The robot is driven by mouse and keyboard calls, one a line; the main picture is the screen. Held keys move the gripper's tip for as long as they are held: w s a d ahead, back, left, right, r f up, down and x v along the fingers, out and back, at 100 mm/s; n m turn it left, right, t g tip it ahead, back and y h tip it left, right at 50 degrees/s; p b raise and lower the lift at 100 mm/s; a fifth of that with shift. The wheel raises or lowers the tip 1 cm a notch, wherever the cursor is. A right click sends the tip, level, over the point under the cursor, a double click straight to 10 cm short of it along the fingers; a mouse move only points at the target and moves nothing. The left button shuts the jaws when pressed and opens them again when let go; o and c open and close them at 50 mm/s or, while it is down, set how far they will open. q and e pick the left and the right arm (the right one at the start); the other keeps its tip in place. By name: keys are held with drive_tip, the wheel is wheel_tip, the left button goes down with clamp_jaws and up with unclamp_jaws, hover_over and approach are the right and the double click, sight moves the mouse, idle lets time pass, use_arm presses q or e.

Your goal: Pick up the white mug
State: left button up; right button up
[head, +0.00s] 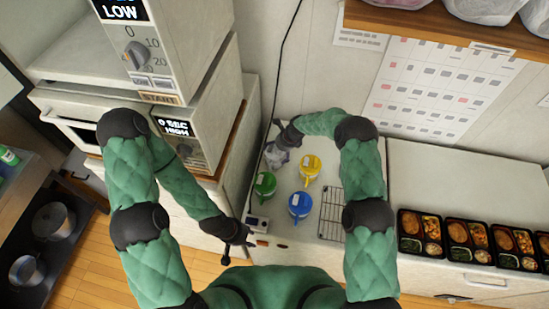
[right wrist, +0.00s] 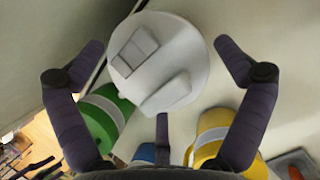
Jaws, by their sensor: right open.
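The white mug (right wrist: 160,65) stands between the spread fingers of my right gripper (right wrist: 157,52) in the right wrist view, seen from above with its pale round top. The fingers are apart and neither is seen to touch it. In the head view my right gripper (head: 277,146) is at the back left of the counter, over the white mug (head: 276,160), which it partly hides. My left gripper (head: 236,236) hangs low in front of the counter, away from the mugs; its fingers are too small to read.
A green mug (head: 264,185), a yellow mug (head: 311,168) and a blue mug (head: 300,205) stand close by. A wire rack (head: 331,213) lies right of them. Bento trays (head: 420,234) line the right counter.

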drive_tip(key=shift+x, duration=1.3)
drive_tip(key=shift+c, duration=0.3)
drive_tip(key=c, duration=1.2)
drive_tip(key=shift+c, duration=0.3)
drive_tip(key=shift+r, duration=0.1)
